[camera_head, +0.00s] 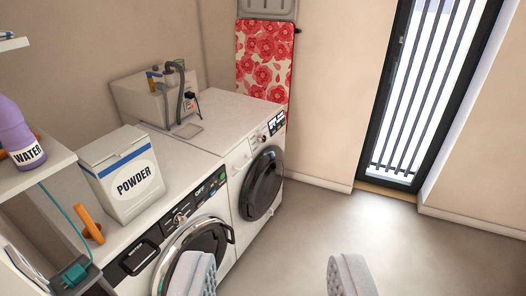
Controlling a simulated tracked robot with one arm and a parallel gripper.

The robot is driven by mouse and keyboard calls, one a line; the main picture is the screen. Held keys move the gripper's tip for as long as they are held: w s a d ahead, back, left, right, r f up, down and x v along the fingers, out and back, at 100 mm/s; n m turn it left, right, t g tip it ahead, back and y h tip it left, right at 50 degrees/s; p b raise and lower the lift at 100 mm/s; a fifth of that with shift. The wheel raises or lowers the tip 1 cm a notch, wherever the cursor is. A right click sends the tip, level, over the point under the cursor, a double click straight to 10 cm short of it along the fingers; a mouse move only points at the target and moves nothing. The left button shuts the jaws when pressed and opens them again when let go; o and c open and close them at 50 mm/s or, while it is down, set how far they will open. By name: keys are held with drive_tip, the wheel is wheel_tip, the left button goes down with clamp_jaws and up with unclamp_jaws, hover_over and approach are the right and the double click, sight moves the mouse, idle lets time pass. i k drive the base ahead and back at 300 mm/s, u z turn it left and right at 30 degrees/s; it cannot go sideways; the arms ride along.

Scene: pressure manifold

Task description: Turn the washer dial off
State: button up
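The near front-loading machine (211,238) stands at lower centre with a round chrome-rimmed door. I cannot tell for sure which one is the washer. My gripper (270,275) is open and empty at the bottom, its two grey fingers wide apart. The left finger overlaps the near machine's door in the picture; neither dial is held.
A white POWDER box (123,175) and an orange-handled item (90,225) sit on the near machine. A grey box with a hose (155,98) is behind. A shelf with a purple WATER bottle (20,135) is at left. The floor (400,250) at right is clear.

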sight(261, 138)
drive_tip(key=z, duration=0.4)
drive_tip(key=i, duration=0.8)
drive_tip(key=z, duration=0.55)
drive_tip(key=i, duration=1.25)
drive_tip(key=u, duration=0.55)
drive_tip(key=i, duration=1.1)
drive_tip(key=u, duration=0.65)
